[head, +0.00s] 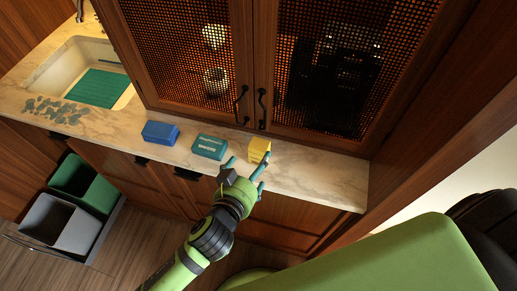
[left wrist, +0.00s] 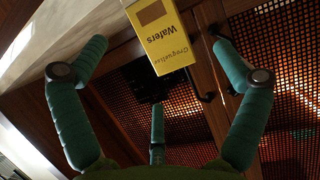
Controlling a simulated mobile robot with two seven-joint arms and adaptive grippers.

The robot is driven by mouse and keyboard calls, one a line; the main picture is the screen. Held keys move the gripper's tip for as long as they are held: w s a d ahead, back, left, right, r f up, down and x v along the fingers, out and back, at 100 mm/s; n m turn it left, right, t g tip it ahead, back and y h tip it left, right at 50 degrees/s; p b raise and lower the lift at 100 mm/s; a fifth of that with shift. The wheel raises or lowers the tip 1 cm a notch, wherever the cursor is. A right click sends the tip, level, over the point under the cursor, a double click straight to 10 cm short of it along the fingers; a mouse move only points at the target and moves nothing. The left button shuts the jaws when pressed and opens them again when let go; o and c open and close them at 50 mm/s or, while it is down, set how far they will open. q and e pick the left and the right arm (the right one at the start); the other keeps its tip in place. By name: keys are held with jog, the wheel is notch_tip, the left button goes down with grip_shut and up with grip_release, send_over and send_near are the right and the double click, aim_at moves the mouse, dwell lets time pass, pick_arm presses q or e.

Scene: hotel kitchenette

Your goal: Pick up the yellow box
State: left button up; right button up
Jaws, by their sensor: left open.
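The yellow box (head: 259,148) stands on the marble counter, at the right end of a row of three boxes. In the left wrist view the yellow box (left wrist: 160,38) shows upside down, with the word "Wafers" on its face. My left gripper (head: 249,165) is open and empty, just in front of the box at the counter's front edge. In the left wrist view its teal fingers (left wrist: 155,60) are spread wide, with the box seen between the upper two. I cannot tell whether any finger touches it. My right gripper is not in view.
A teal box (head: 210,146) and a blue box (head: 160,133) stand to the left on the counter (head: 310,172). Mesh-front cabinet doors (head: 255,60) with dark handles rise close behind. A sink (head: 90,75) and open bins (head: 62,222) are at the left. Counter right of the yellow box is clear.

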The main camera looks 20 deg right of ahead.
aim_at(261, 157)
pick_arm(q)
jog(key=shift+w+d, duration=0.35)
jog(key=p+x, duration=0.1)
jog(key=x, duration=0.2)
jog(key=shift+d, duration=0.1)
jog(key=shift+w+d+f+p, duration=0.25)
jog(key=shift+w+d+p, duration=0.05)
jog(key=shift+w+d, duration=0.1)
jog(key=shift+s+a, duration=0.1)
jog(key=c, duration=1.3)
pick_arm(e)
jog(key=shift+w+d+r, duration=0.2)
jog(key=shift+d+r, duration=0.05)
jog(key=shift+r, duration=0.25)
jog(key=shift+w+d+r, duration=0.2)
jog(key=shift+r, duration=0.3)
